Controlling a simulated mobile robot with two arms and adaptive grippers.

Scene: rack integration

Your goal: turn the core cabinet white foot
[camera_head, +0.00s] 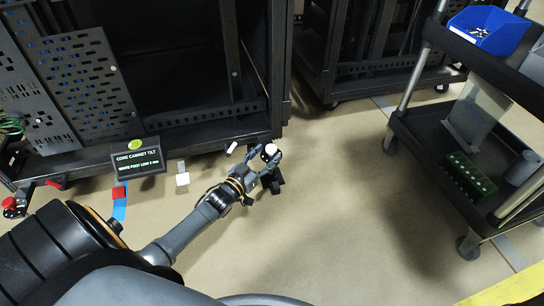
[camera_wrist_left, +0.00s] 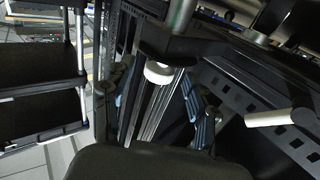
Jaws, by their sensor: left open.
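The core cabinet (camera_head: 190,128) stands at the upper left, with a sign (camera_head: 138,160) reading "CORE CABINET TILT" and a smaller line that seems to say the white foot is low. The white foot (camera_head: 270,149) shows as a round white top at the cabinet's front right corner, and in the left wrist view as a white disc (camera_wrist_left: 160,74). My left gripper (camera_head: 265,166) is low at this corner, open, with its fingers around or beside the foot; contact cannot be told. My right gripper is not seen.
A white rod (camera_head: 231,148) sticks out from the cabinet's lower edge, left of the gripper. A cart (camera_head: 415,125) with a blue bin (camera_head: 490,30) stands right. The floor between is clear.

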